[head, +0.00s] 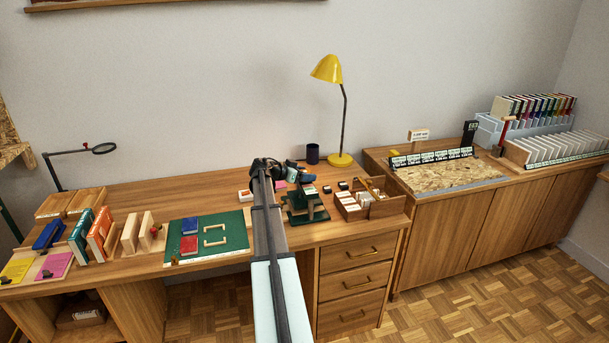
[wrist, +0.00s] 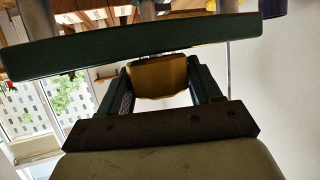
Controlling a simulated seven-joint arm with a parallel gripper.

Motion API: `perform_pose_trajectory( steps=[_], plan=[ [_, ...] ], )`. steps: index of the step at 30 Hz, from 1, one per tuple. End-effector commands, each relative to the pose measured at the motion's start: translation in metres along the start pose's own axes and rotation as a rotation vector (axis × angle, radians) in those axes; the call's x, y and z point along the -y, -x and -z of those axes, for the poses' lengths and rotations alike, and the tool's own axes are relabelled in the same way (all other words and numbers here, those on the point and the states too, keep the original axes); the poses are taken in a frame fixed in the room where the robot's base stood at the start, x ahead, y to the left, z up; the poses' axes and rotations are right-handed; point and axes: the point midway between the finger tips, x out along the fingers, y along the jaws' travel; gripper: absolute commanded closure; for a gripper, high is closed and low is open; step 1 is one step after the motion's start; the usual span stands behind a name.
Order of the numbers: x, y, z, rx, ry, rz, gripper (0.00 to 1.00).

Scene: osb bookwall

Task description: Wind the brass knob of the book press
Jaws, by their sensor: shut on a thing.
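The dark green book press (head: 305,208) stands on the desk, left of a wooden box. In the wrist view, a dark green bar of the press (wrist: 130,48) crosses the upper part of the picture. The brass knob (wrist: 160,76) is between the two fingers of my gripper (wrist: 162,84), which is shut on it. In the head view my gripper (head: 305,180) is just above the press; my arm and hand hide the knob there.
A wooden box of cards (head: 370,207) stands close on the right of the press. A yellow lamp (head: 343,110) and a dark cup (head: 312,154) stand behind. A green mat (head: 205,254) with books lies to the left. The air above the desk is mostly free.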

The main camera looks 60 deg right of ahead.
Motion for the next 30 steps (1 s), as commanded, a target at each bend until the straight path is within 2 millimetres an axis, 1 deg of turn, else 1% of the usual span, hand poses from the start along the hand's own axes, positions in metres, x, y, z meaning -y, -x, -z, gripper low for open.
perform_pose_trajectory(
  steps=[8,21,30],
  plan=[
    [-0.0033,0.0008,-0.0003,0.0,0.049,0.125,0.67],
    [-0.0026,0.0002,0.0003,-0.002,0.192,0.471,0.67],
    [-0.0012,-0.0001,0.0003,-0.001,0.253,0.616,0.67]
  ],
)
